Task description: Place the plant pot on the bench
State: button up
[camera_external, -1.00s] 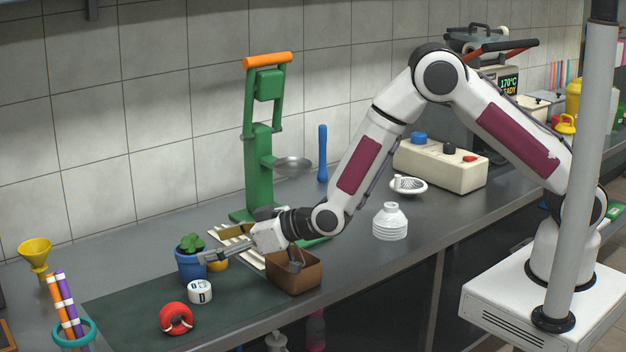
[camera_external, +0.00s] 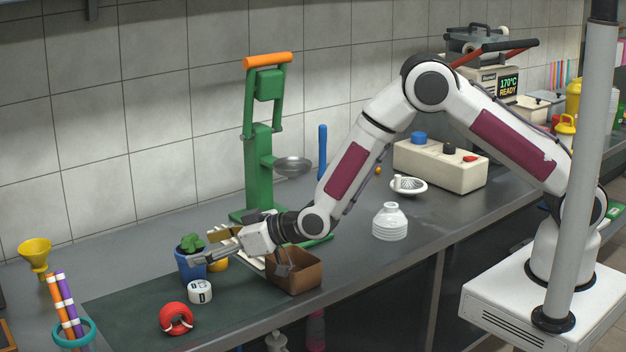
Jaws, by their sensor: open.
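The plant pot (camera_external: 188,266) is a small blue pot with a green leafy plant. It stands upright on the dark green mat on the bench (camera_external: 345,262), toward the left. My gripper (camera_external: 198,254) is open and reaches in from the right, low, with its fingers at the pot's upper part. One finger passes in front of the pot; the other is partly hidden behind it or the plant. I cannot tell whether the fingers touch the pot.
A brown box (camera_external: 293,276) sits below my wrist. A green press (camera_external: 260,160) stands behind. Bench is clear around the white stacked bottle (camera_external: 390,222).

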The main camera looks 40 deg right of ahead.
aim_at(195, 249)
jog(key=shift+x, duration=2.35)
jog(key=shift+w+d, duration=0.1)
jog(key=c, duration=1.6)
jog(key=shift+r, duration=0.2)
jog(key=shift+r, duration=4.85)
